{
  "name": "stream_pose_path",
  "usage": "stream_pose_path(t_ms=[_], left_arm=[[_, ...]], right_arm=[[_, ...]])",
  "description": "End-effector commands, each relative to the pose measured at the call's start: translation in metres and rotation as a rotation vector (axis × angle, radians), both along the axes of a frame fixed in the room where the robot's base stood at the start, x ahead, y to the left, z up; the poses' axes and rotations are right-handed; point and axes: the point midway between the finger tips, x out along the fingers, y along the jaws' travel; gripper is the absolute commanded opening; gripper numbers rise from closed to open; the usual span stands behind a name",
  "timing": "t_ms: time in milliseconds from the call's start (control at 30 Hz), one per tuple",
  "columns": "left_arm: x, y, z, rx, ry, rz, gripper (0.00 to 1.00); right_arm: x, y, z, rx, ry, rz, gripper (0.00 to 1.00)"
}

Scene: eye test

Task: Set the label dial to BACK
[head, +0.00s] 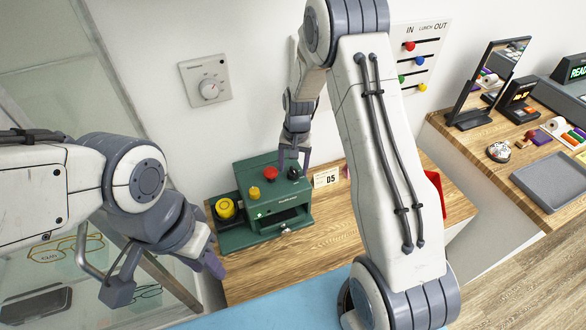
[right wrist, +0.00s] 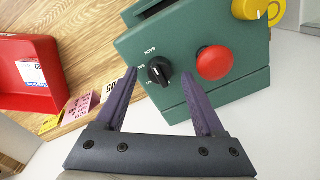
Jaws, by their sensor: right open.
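The label dial is a black knob (right wrist: 159,71) on a green machine (right wrist: 150,37). In the right wrist view, white lettering beside it includes BACK, near its upper left. A pale mark shows on the knob's left side, but I cannot tell which label it points at. In the head view the dial (head: 292,173) is at the right of the machine (head: 250,180). My right gripper (head: 294,168) is open, its purple fingers (right wrist: 160,68) on either side of the dial, without visible contact.
A red button (right wrist: 214,63) stands beside the dial. A card reading 05 (head: 326,178) and a red tray (right wrist: 28,75) are near the machine. The wooden counter (head: 331,230) in front is clear.

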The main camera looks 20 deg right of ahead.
Motion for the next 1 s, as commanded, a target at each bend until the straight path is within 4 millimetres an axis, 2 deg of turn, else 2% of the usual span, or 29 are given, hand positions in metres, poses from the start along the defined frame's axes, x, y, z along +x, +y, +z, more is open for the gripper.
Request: stream_pose_path(t_ms=[300,500,667,1000], left_arm=[[0.000,0.000,-0.018,0.000,0.000,-0.001,0.36],[0.000,0.000,-0.022,0.000,0.000,-0.001,0.36],[0.000,0.000,-0.022,0.000,0.000,-0.001,0.36],[0.000,0.000,-0.022,0.000,0.000,-0.001,0.36]], right_arm=[[0.000,-0.003,0.061,0.000,-0.007,0.000,0.71],[-0.002,-0.004,0.086,-0.001,-0.003,0.000,0.71],[-0.003,-0.004,0.093,-0.001,-0.001,0.000,0.71],[-0.003,-0.004,0.093,0.000,0.000,0.000,0.71]])
